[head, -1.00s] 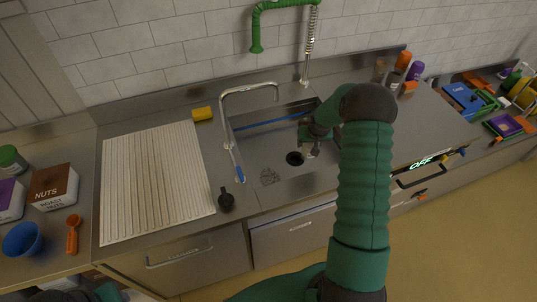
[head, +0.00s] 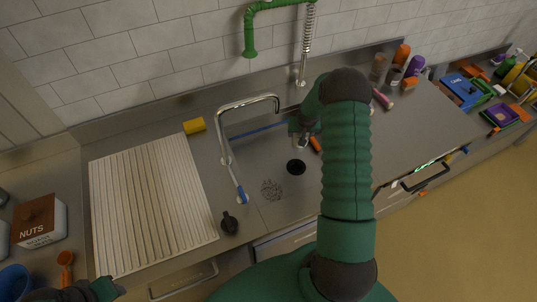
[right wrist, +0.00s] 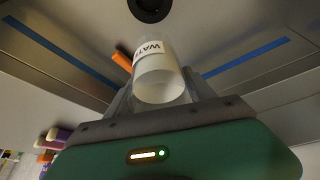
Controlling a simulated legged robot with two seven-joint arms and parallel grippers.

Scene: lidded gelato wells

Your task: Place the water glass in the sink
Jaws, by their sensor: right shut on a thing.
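The water glass (right wrist: 160,72), a pale cup labelled "WAT…", is between the fingers of my right gripper (right wrist: 158,98) in the right wrist view. In the head view my right gripper (head: 301,132) is over the back right part of the steel sink (head: 258,168); my arm partly hides the basin. The glass cannot be made out clearly there. The dark drain (head: 296,167) shows in front of the gripper, and at the top of the wrist view (right wrist: 150,6). I cannot tell whether the glass touches the sink. My left gripper (head: 98,290) is partly visible at the lower left.
A curved faucet (head: 222,130) stands at the sink's left rim. A ribbed drying board (head: 150,200), a yellow sponge (head: 194,126) and a dark brush-like item (head: 229,223) lie left. Bottles and cups (head: 395,72) stand at the back right. The right counter's middle is clear.

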